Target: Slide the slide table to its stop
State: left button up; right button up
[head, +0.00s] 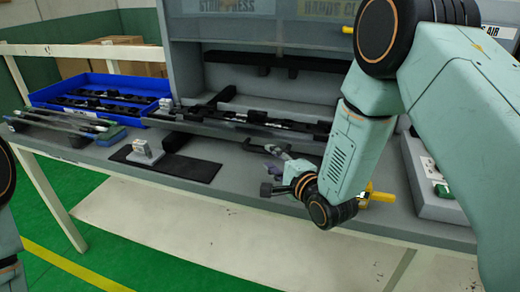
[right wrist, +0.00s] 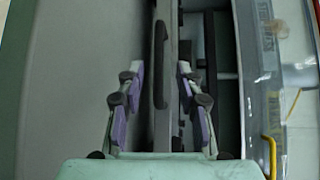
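The slide table (head: 222,129) is a long grey plate at the front of the press opening, with a black trim strip on it. In the right wrist view, a black bar handle (right wrist: 160,65) stands on the grey edge of what appears to be this table. My right gripper (head: 272,168) is just in front of it over the bench. In the right wrist view its purple-padded fingers (right wrist: 158,92) are spread wide, one on each side of the handle's line, with gaps showing. My arm hides the table's right end. My left gripper is out of view.
The press (head: 270,30) stands behind, with a dark opening. A blue tray (head: 55,92) of trim strips is at the left. A small grey block (head: 145,152) sits on a black mat (head: 190,170). A grey control box (head: 425,195) is at the right.

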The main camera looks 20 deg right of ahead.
aim_at(263, 152)
jog(key=x, duration=0.5)
jog(key=shift+a+f, duration=0.1)
jog(key=shift+f, duration=0.15)
jog(key=shift+w, duration=0.35)
jog(key=shift+r, duration=0.15)
jog(key=shift+w, duration=0.25)
jog(key=shift+c, duration=0.2)
jog(key=shift+a, duration=0.1)
jog(key=c, duration=0.3)
jog(key=shift+s, duration=0.1)
jog(key=c, duration=0.3)
grip_shut()
